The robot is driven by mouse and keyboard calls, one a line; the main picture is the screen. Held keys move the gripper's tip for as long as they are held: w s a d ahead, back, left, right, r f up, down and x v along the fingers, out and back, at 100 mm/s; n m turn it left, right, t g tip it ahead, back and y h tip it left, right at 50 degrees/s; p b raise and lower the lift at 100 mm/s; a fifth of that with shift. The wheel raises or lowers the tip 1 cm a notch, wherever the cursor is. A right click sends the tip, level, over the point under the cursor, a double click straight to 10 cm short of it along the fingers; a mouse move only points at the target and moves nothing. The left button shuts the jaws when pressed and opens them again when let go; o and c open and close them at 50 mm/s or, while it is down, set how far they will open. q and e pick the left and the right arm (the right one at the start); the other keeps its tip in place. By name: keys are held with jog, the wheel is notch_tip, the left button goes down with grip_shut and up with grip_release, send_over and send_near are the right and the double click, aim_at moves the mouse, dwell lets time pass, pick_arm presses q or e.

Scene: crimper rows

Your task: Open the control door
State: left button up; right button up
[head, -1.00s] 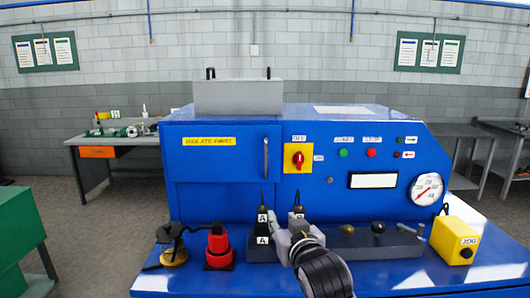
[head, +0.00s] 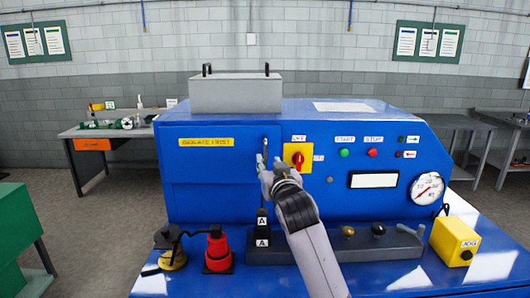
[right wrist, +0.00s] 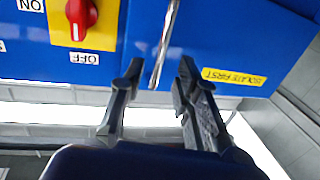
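The control door (head: 215,165) is the blue panel at the left of the blue machine's front, with a yellow "ISOLATE FIRST" label (head: 206,142). It looks closed. Its upright metal handle (head: 265,151) is at its right edge; the lower part is hidden behind my right gripper (head: 268,174). In the right wrist view the handle (right wrist: 166,40) runs down between the two spread fingers of the right gripper (right wrist: 158,85), which is open and does not visibly grip it. The red rotary switch (head: 298,159) on its yellow plate points upright. My left gripper is not in view.
A grey box (head: 235,95) sits on top of the machine. On the front ledge stand a red plug-like part (head: 218,248), a black and brass part (head: 170,246), a grey bar with knobs (head: 395,245) and a yellow JOG box (head: 454,240). A green cabinet (head: 22,235) is at left.

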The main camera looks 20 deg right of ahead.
aim_at(265, 157)
jog(key=w, duration=0.2)
jog(key=w+p, duration=0.1)
jog(key=w, duration=0.1)
jog(key=shift+w+d, duration=0.2)
jog(key=shift+w, duration=0.6)
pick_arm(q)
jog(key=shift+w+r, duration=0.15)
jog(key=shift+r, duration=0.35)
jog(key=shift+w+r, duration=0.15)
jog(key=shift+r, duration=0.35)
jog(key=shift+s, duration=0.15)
pick_arm(e)
grip_shut()
